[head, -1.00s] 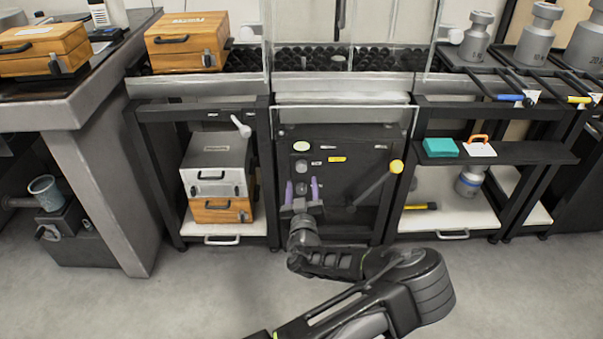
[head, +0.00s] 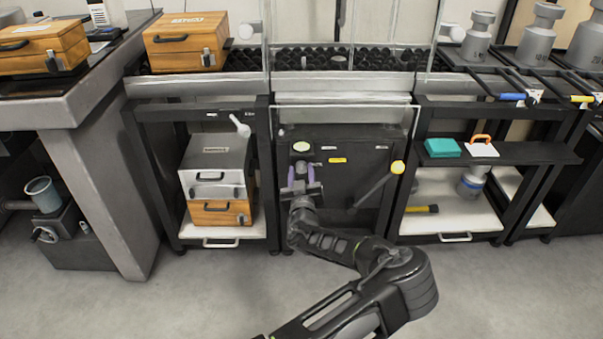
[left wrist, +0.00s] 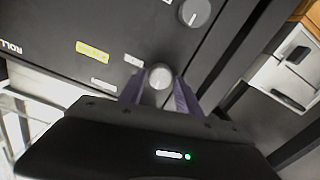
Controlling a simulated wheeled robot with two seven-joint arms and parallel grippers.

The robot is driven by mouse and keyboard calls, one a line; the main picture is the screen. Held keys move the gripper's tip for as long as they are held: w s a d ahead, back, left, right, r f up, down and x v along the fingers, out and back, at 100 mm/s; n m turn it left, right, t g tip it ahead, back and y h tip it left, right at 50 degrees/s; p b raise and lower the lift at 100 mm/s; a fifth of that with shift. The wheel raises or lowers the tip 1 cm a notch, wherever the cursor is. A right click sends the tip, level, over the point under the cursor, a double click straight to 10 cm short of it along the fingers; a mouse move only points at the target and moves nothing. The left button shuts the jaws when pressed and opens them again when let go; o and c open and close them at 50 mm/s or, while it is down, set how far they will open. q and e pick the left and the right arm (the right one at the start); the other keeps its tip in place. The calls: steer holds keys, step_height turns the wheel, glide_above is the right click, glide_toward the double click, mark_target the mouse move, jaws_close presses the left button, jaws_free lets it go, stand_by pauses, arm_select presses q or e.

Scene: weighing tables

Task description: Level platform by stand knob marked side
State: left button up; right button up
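The dark stand panel (head: 350,200) under the glass case carries a cream disc (head: 301,147) at top left. A small silver round knob (left wrist: 159,77) lies between the purple fingertips in the left wrist view. A grey knob with a pointer line (left wrist: 194,12) shows near that view's top edge. My left gripper (head: 301,174) is open in front of the panel, its fingers on either side of the silver knob with apparent gaps. It hides the lower knobs in the head view. I cannot tell which mark names each knob. My right gripper is not in view.
A yellow-ended lever (head: 397,167) slants across the panel's right half. A yellow label (left wrist: 92,50) is beside the silver knob. Stacked cases (head: 215,188) fill the left shelf. A teal box (head: 442,147) is on the right shelf. The floor in front is open.

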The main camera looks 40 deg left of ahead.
arm_select(q)
jaws_close()
steer(key=shift+n, duration=0.3)
steer(key=shift+a+r+n+p, duration=0.15)
steer(key=shift+n+p, duration=0.2)
steer(key=shift+n, duration=1.45)
steer(key=shift+n+b, duration=0.9)
steer(key=shift+n, duration=1)
